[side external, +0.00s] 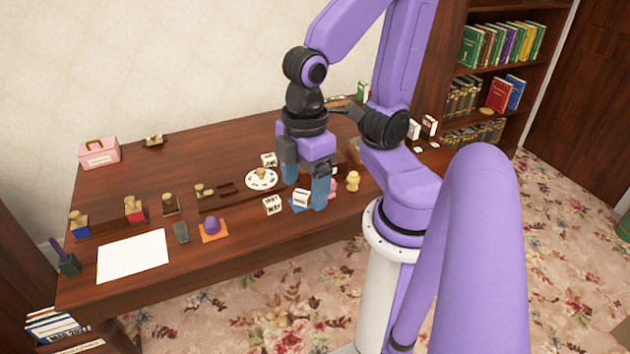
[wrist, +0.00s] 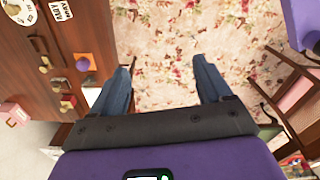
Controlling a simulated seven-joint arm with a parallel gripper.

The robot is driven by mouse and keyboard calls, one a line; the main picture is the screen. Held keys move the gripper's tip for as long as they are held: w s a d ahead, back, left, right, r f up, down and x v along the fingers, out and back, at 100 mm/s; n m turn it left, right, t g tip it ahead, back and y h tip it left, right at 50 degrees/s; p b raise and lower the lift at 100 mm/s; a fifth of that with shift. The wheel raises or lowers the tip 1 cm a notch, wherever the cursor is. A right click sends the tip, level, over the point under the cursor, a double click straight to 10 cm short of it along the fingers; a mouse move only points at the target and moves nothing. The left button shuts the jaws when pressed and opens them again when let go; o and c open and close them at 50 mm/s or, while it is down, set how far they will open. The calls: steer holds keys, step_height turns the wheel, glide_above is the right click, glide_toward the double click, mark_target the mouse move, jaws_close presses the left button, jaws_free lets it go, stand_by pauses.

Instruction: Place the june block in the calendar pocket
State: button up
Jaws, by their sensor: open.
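My gripper (side external: 305,192) is open and points down near the table's front edge. In the wrist view my gripper (wrist: 164,64) has only carpet between its fingers. Several white lettered blocks lie near it: one left of it (side external: 271,205), one overlapping its fingers in the picture (side external: 300,199), and one behind (side external: 268,160). A lettered block (wrist: 60,10) also shows in the wrist view. The lettering is too small to tell which is june. A dark wooden holder (side external: 220,194) lies left of the blocks; I cannot tell whether it is the calendar pocket.
A yellow figure (side external: 353,180) stands to the right. A purple dome on an orange base (side external: 212,228), stamps, white paper (side external: 133,256) and a pink box (side external: 98,153) fill the left. Free table lies at the back left.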

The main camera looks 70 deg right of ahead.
steer(key=shift+s+d+f+n, duration=0.1)
steer(key=shift+s+d+n, duration=0.1)
steer(key=shift+s, duration=0.25)
steer(key=shift+s+d+n, duration=0.1)
steer(key=shift+s+n, duration=0.1)
steer(key=shift+s, duration=0.25)
